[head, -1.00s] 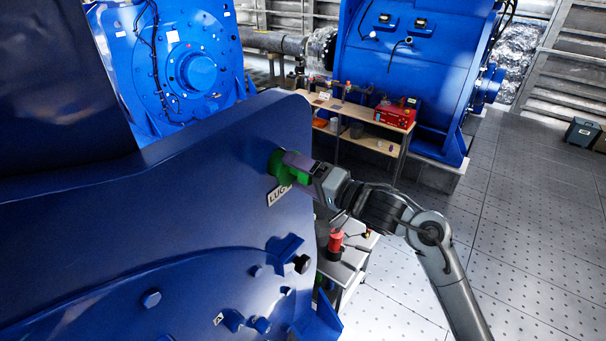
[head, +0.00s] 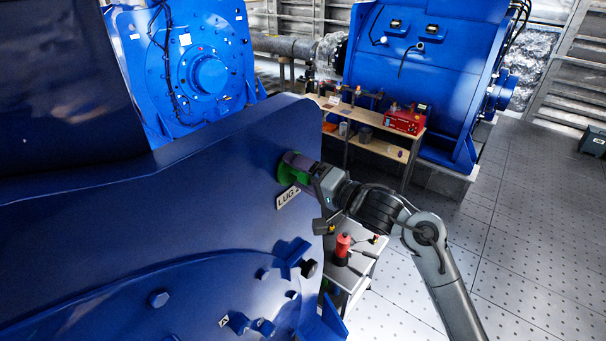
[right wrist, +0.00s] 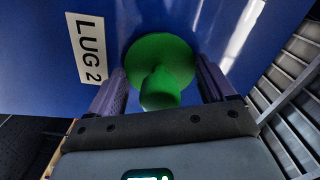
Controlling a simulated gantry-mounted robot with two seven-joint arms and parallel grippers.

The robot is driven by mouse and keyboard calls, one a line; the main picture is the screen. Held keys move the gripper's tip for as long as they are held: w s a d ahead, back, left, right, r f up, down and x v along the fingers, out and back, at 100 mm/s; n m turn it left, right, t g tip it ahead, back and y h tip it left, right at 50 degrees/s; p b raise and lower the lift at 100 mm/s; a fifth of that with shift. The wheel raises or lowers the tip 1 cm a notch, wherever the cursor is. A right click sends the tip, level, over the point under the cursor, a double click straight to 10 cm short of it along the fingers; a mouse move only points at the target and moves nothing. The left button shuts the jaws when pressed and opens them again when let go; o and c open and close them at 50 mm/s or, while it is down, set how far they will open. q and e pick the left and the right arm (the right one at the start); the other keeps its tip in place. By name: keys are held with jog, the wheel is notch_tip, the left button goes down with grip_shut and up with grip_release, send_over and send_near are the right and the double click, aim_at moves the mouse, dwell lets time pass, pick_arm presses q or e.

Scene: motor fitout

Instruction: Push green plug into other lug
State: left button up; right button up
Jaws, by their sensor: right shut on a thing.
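The green plug (head: 290,185) is at the side face of the big blue motor housing (head: 215,165), just above the white "LUG" label (head: 287,197). In the right wrist view its round green flange (right wrist: 172,52) shows against the blue face, with its knob (right wrist: 158,92) toward me. I cannot tell how deep it sits. My right gripper (right wrist: 160,85) is shut on the plug, its purple fingers on either side of the knob. The wrist view shows the label (right wrist: 86,48) reading "LUG 2", left of the plug. My left gripper is not in view.
A small table (head: 352,272) with a red-topped tool (head: 342,245) stands below my right arm. A wooden shelf (head: 375,137) with a red case (head: 404,121) is behind. Other blue machines stand at the back.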

jog(key=shift+w+a, duration=0.15)
jog(key=shift+a, duration=0.15)
jog(key=o, duration=1)
jog(key=shift+s+d+f+b, duration=0.15)
jog(key=shift+s+d+b, duration=0.2)
jog(key=shift+d, duration=0.25)
jog(key=shift+b+v, duration=1.6)
jog(key=shift+v, duration=3.1)
jog(key=shift+s, duration=0.1)
